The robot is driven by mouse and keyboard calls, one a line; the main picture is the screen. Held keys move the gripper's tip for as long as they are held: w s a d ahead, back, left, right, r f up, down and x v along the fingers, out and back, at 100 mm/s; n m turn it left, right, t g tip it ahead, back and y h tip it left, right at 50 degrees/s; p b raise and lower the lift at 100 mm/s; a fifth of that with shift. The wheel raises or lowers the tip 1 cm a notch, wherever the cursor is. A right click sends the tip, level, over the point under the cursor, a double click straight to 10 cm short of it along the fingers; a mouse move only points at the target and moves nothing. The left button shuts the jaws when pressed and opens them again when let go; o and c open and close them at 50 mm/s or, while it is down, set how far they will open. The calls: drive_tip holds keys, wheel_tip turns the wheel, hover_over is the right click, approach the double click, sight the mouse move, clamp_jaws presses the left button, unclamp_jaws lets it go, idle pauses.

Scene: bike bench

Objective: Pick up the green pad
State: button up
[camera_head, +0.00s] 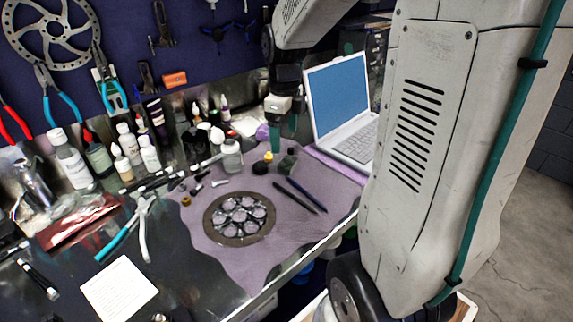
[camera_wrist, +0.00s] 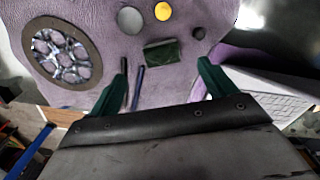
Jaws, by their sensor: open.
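The green pad (camera_wrist: 161,53) is a small dark green block lying on the purple cloth (camera_wrist: 100,88). In the wrist view it sits beyond my gripper (camera_wrist: 162,72), roughly centred between the two green fingers. My gripper is open and empty, with a clear gap between the pad and the fingers. In the head view the pad (camera_head: 287,165) lies on the cloth just below my gripper (camera_head: 284,130), near the laptop. One finger partly overlaps the other in the head view.
A yellow round item (camera_head: 268,157) and a dark round item (camera_head: 260,168) lie left of the pad. Two dark pens (camera_head: 300,196) lie in front of it. A sprocket (camera_head: 239,218) lies further left. An open laptop (camera_head: 341,105) stands close on the right. Several bottles (camera_head: 150,153) line the back.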

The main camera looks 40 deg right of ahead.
sight(288, 161)
drive_tip(key=f, duration=0.7)
drive_tip(key=shift+s+d+f, duration=0.25)
drive_tip(key=shift+s+f, duration=0.05)
drive_tip(key=shift+f, duration=0.05)
drive_tip(key=c, duration=0.9)
